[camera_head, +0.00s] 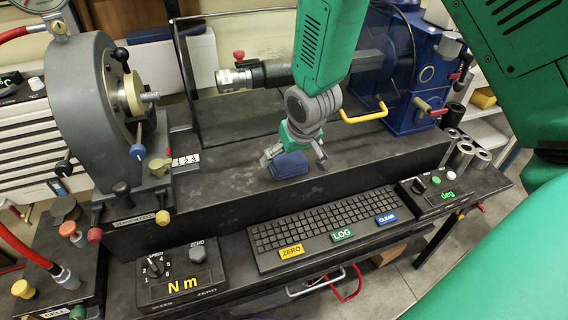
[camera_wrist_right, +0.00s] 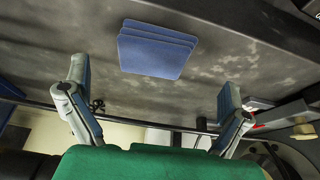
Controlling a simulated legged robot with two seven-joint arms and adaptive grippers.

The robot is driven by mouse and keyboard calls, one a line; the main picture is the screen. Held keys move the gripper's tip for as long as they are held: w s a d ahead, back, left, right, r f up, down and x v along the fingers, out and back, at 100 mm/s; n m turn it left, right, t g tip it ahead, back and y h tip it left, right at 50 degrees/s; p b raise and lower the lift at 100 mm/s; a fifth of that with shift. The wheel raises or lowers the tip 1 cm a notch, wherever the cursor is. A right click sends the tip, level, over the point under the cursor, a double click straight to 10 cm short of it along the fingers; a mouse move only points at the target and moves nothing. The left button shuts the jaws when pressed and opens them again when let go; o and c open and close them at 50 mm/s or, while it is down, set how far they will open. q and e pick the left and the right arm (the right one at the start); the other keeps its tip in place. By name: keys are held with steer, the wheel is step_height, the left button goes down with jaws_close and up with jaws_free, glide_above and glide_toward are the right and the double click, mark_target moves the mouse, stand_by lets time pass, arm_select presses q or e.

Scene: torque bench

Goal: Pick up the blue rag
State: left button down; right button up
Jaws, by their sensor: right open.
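The blue rag (camera_head: 289,166) is a small folded stack lying on the dark bench top, just behind the keyboard in the head view. It also shows in the right wrist view (camera_wrist_right: 155,50), between and beyond the fingertips. My right gripper (camera_head: 293,158) is over the rag with its fingers spread to either side. In the right wrist view the open fingers (camera_wrist_right: 154,92) are wide apart and nothing is between them; the rag appears clear of both. Part of the rag's far side is hidden by the gripper in the head view. My left gripper is not in view.
A black keyboard (camera_head: 322,222) stands in front of the rag. A grey round machine (camera_head: 98,105) is at the left and a blue machine (camera_head: 408,75) with a yellow handle (camera_head: 363,115) at the back right. Small cylinders (camera_head: 461,155) stand at the right. Bench top beside the rag is clear.

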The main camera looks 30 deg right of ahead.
mark_target(289, 162)
steer(key=shift+w+d+f, duration=0.1)
steer(key=shift+d+f, duration=0.4)
steer(key=shift+d, duration=0.05)
steer(key=x, duration=0.4)
steer(key=shift+w+a+f+p, duration=0.15)
steer(key=shift+f+p, duration=0.05)
steer(key=shift+p, duration=0.2)
steer(key=shift+w+a, duration=0.15)
steer(key=shift+a, duration=0.25)
steer(key=shift+r, duration=0.1)
steer(key=c, duration=0.5)
steer(key=shift+d, duration=0.15)
steer(key=c, duration=0.5)
steer(key=shift+d, duration=0.25)
steer(key=shift+c, duration=0.2)
